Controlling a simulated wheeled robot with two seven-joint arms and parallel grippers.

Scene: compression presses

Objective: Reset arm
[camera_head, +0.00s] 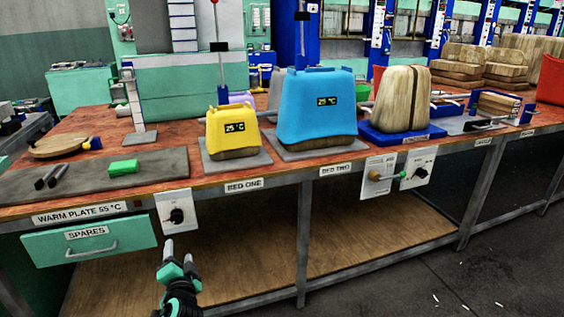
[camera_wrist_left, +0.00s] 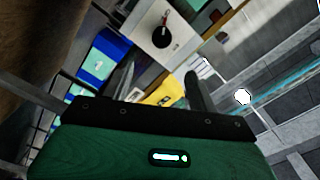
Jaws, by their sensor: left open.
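My left gripper (camera_head: 178,256) is in front of the bench in the head view, below the dial panel (camera_head: 176,215) and right of the SPARES drawer (camera_head: 88,242). Its jaws are open and empty, touching nothing. In the left wrist view its two fingers (camera_wrist_left: 158,80) stand apart, with a white panel with a black dial (camera_wrist_left: 162,36) beyond them. My right gripper is in neither view.
A yellow press cover (camera_head: 232,130) stands at BED ONE and a blue one (camera_head: 316,110) at BED TWO. A green block (camera_head: 123,167) lies on the grey warm plate (camera_head: 60,190).

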